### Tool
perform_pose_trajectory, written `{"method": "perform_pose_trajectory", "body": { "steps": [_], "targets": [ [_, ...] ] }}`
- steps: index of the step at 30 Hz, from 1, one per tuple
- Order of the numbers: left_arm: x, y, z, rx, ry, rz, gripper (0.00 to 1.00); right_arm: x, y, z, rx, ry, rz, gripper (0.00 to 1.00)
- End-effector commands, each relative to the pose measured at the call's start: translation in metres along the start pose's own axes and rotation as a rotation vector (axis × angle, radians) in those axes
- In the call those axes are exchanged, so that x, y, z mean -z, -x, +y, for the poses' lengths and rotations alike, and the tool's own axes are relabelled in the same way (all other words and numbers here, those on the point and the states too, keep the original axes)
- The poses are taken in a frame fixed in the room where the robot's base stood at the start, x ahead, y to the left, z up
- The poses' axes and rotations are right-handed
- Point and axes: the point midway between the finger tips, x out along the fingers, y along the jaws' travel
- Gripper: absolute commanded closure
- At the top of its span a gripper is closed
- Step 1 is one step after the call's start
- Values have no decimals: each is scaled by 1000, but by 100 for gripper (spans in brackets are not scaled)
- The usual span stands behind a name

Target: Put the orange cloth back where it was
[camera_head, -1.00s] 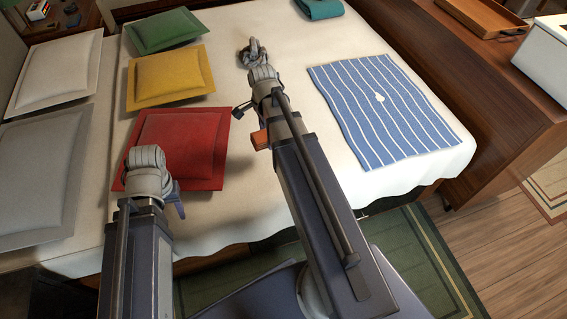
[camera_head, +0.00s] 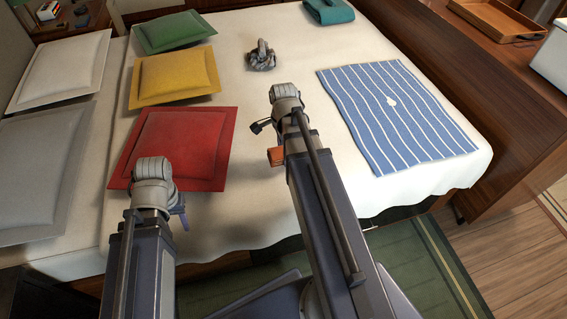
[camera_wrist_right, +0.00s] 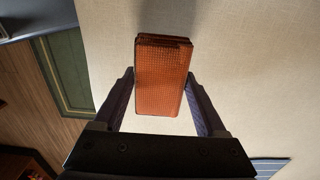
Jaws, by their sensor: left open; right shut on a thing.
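The orange cloth (camera_head: 275,156) is a small folded block beside my right arm in the head view, over the white bed. In the right wrist view, the cloth (camera_wrist_right: 161,85) sits between the two fingers of my right gripper (camera_wrist_right: 160,76), which is shut on it. Pale bed cover shows behind it. In the head view the right gripper's fingers are mostly hidden by the arm. My left gripper (camera_head: 181,216) is open and empty near the front of the red cushion, partly hidden behind its wrist.
The bed (camera_head: 250,200) carries a red cushion (camera_head: 180,140), yellow cushion (camera_head: 175,76), green cushion (camera_head: 172,31), a blue striped cloth (camera_head: 395,115), a grey knotted thing (camera_head: 261,58) and a folded teal cloth (camera_head: 328,11). A wooden tray (camera_head: 495,18) lies on the right cabinet. Bare cover surrounds the knotted thing.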

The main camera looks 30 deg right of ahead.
Motion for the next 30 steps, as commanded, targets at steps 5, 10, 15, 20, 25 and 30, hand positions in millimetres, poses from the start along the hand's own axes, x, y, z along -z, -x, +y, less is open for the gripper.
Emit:
{"method": "perform_pose_trajectory", "body": {
  "steps": [5,10,15,20,25,30],
  "targets": [
    [0,-7,1,0,0,0,50,0,-7,0,0,0,0,71],
    [2,-28,3,0,0,0,50,0,-28,0,0,0,0,71],
    [2,-38,3,1,0,0,50,0,-38,0,0,0,0,71],
    [2,-36,3,1,0,0,50,0,-36,0,0,0,0,71],
    [2,-39,3,2,0,0,50,0,-40,0,0,0,0,71],
    [2,-38,3,2,0,0,50,0,-39,0,0,0,0,12]
  ]
}}
